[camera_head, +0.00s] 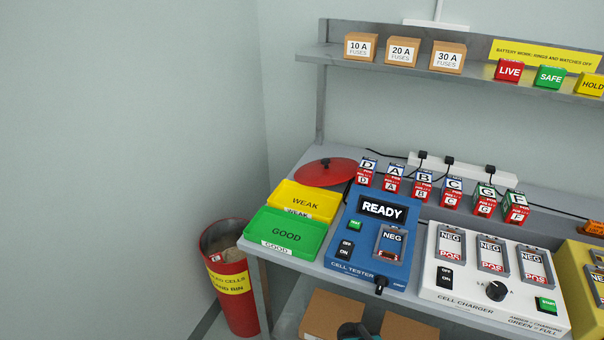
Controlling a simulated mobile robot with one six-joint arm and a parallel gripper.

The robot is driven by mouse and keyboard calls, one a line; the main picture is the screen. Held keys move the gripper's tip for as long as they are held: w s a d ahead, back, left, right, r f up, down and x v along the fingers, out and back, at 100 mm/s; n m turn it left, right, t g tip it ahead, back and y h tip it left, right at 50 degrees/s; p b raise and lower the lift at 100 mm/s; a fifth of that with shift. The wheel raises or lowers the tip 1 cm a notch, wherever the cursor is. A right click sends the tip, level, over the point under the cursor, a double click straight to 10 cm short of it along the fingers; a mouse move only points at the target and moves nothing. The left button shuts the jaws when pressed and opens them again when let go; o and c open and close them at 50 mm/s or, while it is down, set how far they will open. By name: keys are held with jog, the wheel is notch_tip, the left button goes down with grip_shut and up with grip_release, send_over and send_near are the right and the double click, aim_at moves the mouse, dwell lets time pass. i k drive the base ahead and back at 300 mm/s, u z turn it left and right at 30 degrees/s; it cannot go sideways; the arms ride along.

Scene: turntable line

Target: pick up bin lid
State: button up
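The bin lid (325,172) is a round red disc with a small dark knob on top. It lies flat on the back left of the workbench, behind the yellow tray and left of the battery row. The red bin (232,286) stands on the floor left of the bench. It is open at the top, has a yellow label, and greyish-brown material shows inside. My gripper's fingers do not show. A dark rounded part at the bottom edge may be my arm, but I cannot tell.
The yellow WEAK tray (304,201) and green GOOD tray (287,233) sit in front of the lid. The blue cell tester (372,243) and several upright batteries stand to the right. A shelf (330,55) with fuse boxes hangs above. Cardboard boxes (332,314) sit below the bench.

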aim_at(330, 171)
jog(key=z, duration=0.2)
jog(key=k, duration=0.2)
jog(key=u, duration=2.1)
jog(key=k, duration=0.65)
jog(key=z, duration=0.25)
jog(key=i, duration=1.7)
jog(key=u, duration=0.2)
